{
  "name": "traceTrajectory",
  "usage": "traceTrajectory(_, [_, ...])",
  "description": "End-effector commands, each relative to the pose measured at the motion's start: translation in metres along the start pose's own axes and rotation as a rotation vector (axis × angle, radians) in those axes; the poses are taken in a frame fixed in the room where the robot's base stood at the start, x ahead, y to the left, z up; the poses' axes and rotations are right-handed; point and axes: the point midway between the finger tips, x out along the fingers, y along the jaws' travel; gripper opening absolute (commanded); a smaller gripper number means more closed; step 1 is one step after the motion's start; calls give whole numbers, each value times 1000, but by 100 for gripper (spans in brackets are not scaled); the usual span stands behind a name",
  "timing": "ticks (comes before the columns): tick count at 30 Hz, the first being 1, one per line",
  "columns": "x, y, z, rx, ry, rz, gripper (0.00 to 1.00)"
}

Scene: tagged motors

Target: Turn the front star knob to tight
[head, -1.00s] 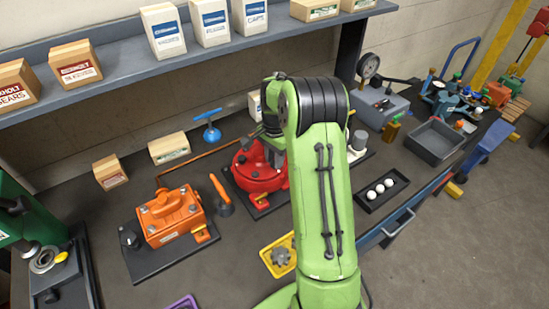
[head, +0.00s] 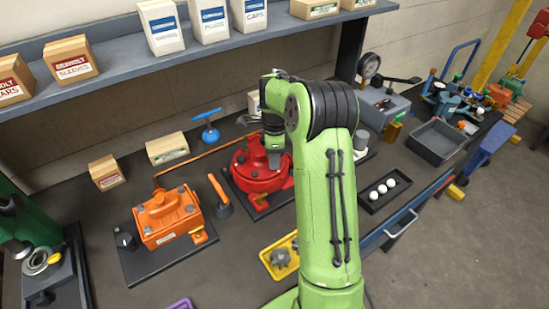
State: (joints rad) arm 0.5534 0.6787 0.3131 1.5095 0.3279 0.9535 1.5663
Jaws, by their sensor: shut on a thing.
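A red round motor housing (head: 255,178) stands on a dark base plate on the bench, left of my green arm. My gripper (head: 273,158) points down at the top of this housing, at its right side. It is shut on a part there, which seems to be the star knob. The fingers and my arm hide most of the knob, so its shape and turn cannot be read.
An orange motor (head: 168,214) on a dark plate and an orange-handled tool (head: 220,192) lie to the left. A blue valve handle (head: 209,128) is behind. A yellow tray (head: 268,262) is in front, and a black tray (head: 372,203) with white balls is at right.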

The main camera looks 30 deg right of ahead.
Motion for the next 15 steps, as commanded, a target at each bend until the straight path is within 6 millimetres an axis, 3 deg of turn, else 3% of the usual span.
traceTrajectory(15, [-5,-3,1,74,-5,-16,0])
